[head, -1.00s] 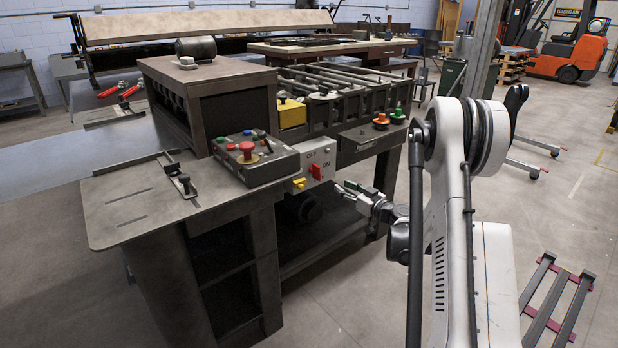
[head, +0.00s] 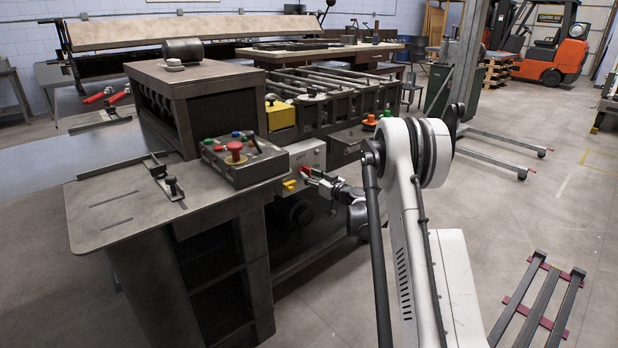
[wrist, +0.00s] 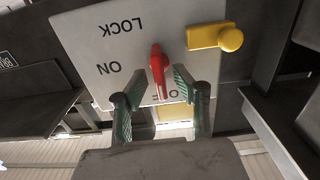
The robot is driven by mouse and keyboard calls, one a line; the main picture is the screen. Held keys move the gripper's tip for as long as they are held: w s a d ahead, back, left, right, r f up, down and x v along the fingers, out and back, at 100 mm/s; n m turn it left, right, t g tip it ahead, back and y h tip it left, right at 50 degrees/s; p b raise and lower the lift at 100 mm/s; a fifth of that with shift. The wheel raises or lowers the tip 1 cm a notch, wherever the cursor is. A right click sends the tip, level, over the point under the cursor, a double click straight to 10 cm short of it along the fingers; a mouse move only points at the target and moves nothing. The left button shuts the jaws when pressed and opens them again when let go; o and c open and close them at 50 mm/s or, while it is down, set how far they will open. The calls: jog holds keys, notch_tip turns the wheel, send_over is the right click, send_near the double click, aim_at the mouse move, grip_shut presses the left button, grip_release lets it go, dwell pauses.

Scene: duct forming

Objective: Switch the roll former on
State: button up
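The roll former (head: 330,105) stands in the middle of the head view. On its front is a light grey switch box (head: 306,152), its plate (wrist: 125,35) upside down in the wrist view with LOCK, ON and partly covered lettering that looks like OFF. A red lever (wrist: 158,65) sits on the plate, its narrow end toward the partly covered lettering. A yellow handle (wrist: 208,37) is beside it. My gripper (wrist: 158,88) is open, one finger on each side of the red lever; contact is not clear. In the head view my gripper (head: 318,180) is at the box front.
A control box (head: 245,160) with a red mushroom button (head: 235,150) sits left above the switch box. Green and orange buttons (head: 370,121) are to its right, partly behind my arm. A dark rack (head: 540,305) lies on the floor at right. Open floor surrounds it.

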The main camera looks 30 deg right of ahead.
jog(key=shift+w+a, duration=0.1)
jog(key=shift+w, duration=0.15)
grip_shut()
